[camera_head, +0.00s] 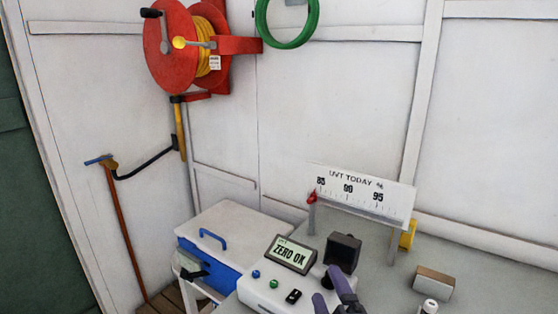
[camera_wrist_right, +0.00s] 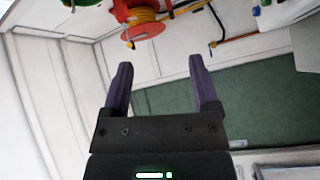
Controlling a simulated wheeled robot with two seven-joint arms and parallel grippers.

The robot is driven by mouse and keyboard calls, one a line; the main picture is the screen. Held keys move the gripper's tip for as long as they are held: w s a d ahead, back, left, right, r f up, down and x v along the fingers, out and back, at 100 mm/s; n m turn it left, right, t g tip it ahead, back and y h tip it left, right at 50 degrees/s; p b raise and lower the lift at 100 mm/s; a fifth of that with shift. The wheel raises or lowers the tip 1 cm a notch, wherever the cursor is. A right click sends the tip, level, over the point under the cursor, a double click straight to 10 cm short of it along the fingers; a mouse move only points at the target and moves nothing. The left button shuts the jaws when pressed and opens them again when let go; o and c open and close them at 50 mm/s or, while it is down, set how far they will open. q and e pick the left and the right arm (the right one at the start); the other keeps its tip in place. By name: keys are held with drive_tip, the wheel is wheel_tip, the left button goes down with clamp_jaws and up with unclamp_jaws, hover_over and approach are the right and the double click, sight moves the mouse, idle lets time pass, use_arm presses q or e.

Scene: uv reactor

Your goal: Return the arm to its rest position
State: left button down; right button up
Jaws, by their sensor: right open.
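My right gripper (camera_head: 328,286) shows at the bottom of the head view, its two purple fingers apart. It is in front of the white meter (camera_head: 262,295), near the dark square block (camera_head: 343,251) at the meter's right; I cannot tell if it touches. In the right wrist view the gripper (camera_wrist_right: 160,62) is open, with nothing between its fingers. The meter's display (camera_head: 291,254) reads "ZERO OK".
A board marked "UVT TODAY %" (camera_head: 350,172) stands behind the meter. A blue and white cooler (camera_head: 232,228) is at left. A small box (camera_head: 434,281) and a white-capped vial (camera_head: 430,305) are at right. A red hose reel (camera_head: 172,50) hangs on the wall.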

drive_tip(key=s+d+f+m+g+h, duration=0.1)
drive_tip(key=s+d+f+m+g, duration=0.1)
drive_tip(key=s+f+m+g, duration=0.1)
drive_tip(key=s+d+f+m+g+h, duration=0.1)
drive_tip(key=s+d+f+m+g, duration=0.1)
drive_tip(key=f, duration=0.4)
drive_tip(key=s+d+f+m+g+h, duration=0.2)
drive_tip(key=s+f+m+g, duration=0.2)
drive_tip(key=s+f+m, duration=0.1)
drive_tip(key=shift+d+m, duration=0.2)
drive_tip(key=shift+m, duration=0.1)
drive_tip(key=s+f+m+g, duration=0.2)
drive_tip(key=s+g, duration=0.1)
drive_tip(key=s, duration=0.3)
drive_tip(key=s+f+m+g, duration=0.2)
drive_tip(key=s+f+g, duration=0.1)
drive_tip(key=s, duration=0.2)
drive_tip(key=s+d+f+g+b, duration=0.1)
drive_tip(key=s+f, duration=0.1)
drive_tip(key=f, duration=0.9)
drive_tip(key=s+d+f+g, duration=0.1)
drive_tip(key=s+f, duration=0.1)
drive_tip(key=f, duration=0.9)
drive_tip(key=s+d+f+b, duration=0.1)
drive_tip(key=s+d+f, duration=0.1)
drive_tip(key=s+f, duration=0.6)
drive_tip(key=s, duration=0.4)
drive_tip(key=shift+f+n+g, duration=0.2)
drive_tip(key=shift+n+g, duration=0.1)
drive_tip(key=shift+g, duration=0.1)
